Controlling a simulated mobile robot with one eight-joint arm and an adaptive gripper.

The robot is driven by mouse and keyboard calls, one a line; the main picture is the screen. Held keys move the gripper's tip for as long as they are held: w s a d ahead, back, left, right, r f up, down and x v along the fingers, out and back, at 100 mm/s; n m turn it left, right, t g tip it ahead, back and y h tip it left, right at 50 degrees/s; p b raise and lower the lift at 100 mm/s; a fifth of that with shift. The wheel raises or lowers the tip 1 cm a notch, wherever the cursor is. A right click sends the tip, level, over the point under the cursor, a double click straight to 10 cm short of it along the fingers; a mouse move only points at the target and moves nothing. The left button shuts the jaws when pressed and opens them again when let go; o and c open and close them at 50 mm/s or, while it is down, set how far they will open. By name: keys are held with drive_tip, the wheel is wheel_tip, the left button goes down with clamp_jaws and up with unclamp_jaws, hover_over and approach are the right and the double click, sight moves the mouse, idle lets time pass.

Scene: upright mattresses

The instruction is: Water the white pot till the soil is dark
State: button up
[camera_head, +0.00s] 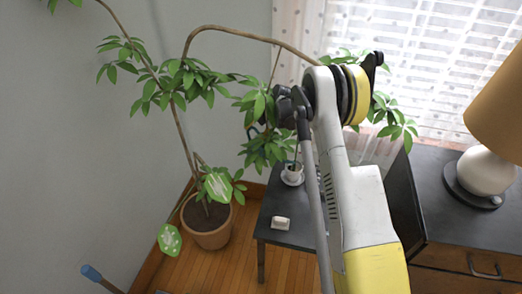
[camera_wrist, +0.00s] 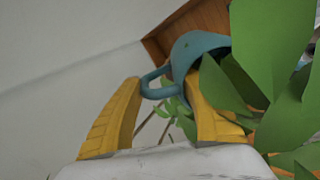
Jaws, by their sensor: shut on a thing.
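The white pot (camera_head: 292,172) stands on a saucer on a small dark table (camera_head: 290,235), with a small plant in it. Its soil is too small to judge. My gripper (camera_wrist: 165,88) has its two yellow fingers on a teal-blue thing (camera_wrist: 203,46) with a looped handle, seemingly a watering can. The thing looks tilted, and its lower part and spout are hidden by a finger and leaves. In the head view, the gripper end is above and left of the white pot, mostly hidden by leaves and my arm.
A tree in a terracotta pot (camera_head: 207,228) stands left of the table, its leafy branches crowding my gripper. A small white object (camera_head: 280,223) lies on the table. A dark cabinet (camera_head: 470,225) with a lamp (camera_head: 487,172) stands at the right. Some wooden floor (camera_head: 200,275) is clear.

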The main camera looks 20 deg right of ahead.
sight(255, 128)
drive_tip(key=shift+r, duration=0.15)
drive_tip(key=shift+s+d+r+t+y, duration=0.2)
drive_tip(key=shift+r+t+y, duration=0.1)
drive_tip(key=shift+r, duration=0.35)
drive_tip(key=shift+s+d+r+t, duration=0.1)
drive_tip(key=shift+s+r+t, duration=0.15)
drive_tip(key=shift+r+t, duration=0.25)
drive_tip(key=shift+r, duration=0.15)
idle(0.5)
drive_tip(key=shift+s+d+r+y, duration=0.15)
drive_tip(key=shift+s+r+y, duration=0.1)
drive_tip(key=shift+r+y, duration=0.25)
drive_tip(key=shift+r, duration=0.15)
